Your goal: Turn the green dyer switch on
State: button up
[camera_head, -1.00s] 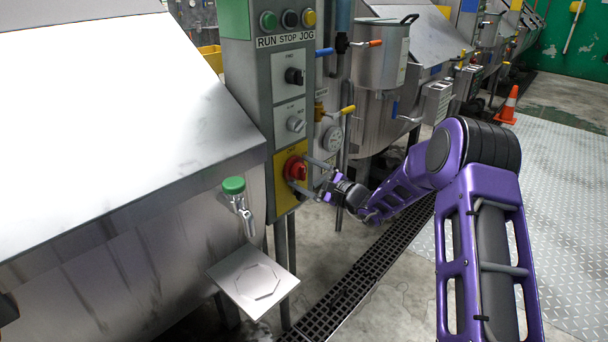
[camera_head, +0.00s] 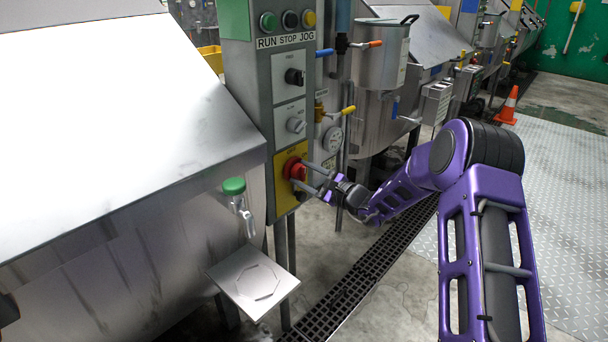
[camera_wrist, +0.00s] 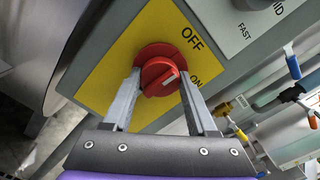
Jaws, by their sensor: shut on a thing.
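The red rotary switch (camera_head: 295,168) sits on a yellow plate (camera_head: 281,202) low on the grey control panel, which has a green block at its top. My gripper (camera_head: 312,176) is at the knob, one finger on each side. In the wrist view my gripper (camera_wrist: 160,84) is shut on the knob.
Above the switch are a grey knob (camera_head: 296,125), a black knob (camera_head: 295,77) and RUN, STOP, JOG buttons. A green-capped valve (camera_head: 233,186) and a small plate (camera_head: 253,281) stand at the left. Pipes with a yellow-handled valve (camera_head: 347,110) are right of the panel.

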jog(key=m+p, duration=0.1)
jog(key=m, duration=0.3)
jog(key=shift+r, duration=0.1)
jog(key=m+p, duration=0.2)
jog(key=m, duration=0.2)
jog(key=shift+m+p, duration=0.35)
jog(key=shift+m, duration=0.05)
jog(key=m+p, duration=0.3)
jog(key=m, duration=0.2)
jog(key=shift+m+p, duration=0.8)
jog(key=shift+m, duration=0.8)
jog(key=o, duration=1.4)
jog(key=shift+c, duration=0.2)
jog(key=shift+d, duration=0.1)
jog(key=v, duration=1.7)
jog(key=shift+p, duration=0.3)
jog(key=shift+s+d, duration=0.1)
